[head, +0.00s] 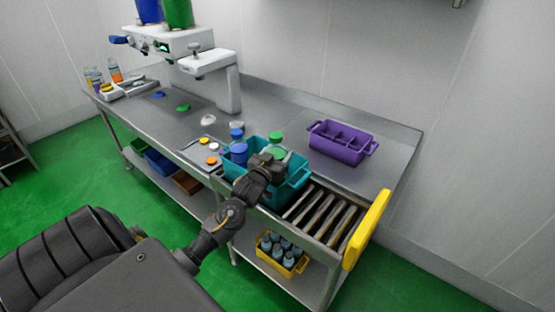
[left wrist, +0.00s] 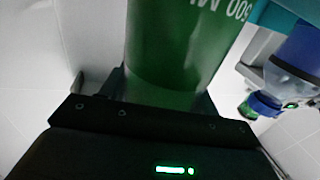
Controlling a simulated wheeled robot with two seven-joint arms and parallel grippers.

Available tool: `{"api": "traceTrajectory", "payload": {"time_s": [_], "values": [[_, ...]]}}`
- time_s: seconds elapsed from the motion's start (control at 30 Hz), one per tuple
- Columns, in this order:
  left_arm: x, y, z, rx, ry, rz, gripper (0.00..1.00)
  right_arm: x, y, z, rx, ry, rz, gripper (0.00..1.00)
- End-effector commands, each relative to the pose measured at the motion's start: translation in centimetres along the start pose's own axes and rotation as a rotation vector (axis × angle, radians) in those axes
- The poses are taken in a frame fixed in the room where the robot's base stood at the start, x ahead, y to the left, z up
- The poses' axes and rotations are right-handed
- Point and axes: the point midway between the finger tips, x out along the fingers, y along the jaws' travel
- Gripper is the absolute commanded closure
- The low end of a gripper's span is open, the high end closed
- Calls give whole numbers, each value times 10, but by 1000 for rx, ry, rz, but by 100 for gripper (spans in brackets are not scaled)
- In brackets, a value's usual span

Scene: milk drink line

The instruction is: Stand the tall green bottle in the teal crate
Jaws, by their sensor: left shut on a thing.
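The teal crate (head: 295,189) stands on the table's front part, left of the rollers. My left gripper (head: 266,163) is over the crate and shut on the green bottle (left wrist: 180,45). In the left wrist view the bottle's green side, with white print, fills the space between the fingers. In the head view green parts (head: 276,152) show right beside the gripper, partly hidden by it. Blue-topped bottles (head: 239,150) stand at the crate's left side. I cannot tell whether the held bottle touches the crate floor. My right gripper is not in view.
A purple divided crate (head: 341,145) stands behind, to the right. Rollers (head: 323,214) end at a yellow guard (head: 367,229). A yellow crate of bottles (head: 282,255) is on the lower shelf. The filling machine (head: 170,40) stands at the back left.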

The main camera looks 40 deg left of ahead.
Motion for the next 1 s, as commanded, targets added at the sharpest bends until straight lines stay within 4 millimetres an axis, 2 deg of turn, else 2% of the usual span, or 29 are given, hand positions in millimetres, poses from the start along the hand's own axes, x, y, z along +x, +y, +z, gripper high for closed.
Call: {"api": "traceTrajectory", "payload": {"time_s": [0.2, 1.0], "values": [[0, 0, 24, -1, 0, -1, 80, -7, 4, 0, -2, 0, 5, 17], [0, 0, 38, 0, 2, -1, 80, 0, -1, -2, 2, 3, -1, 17]]}}
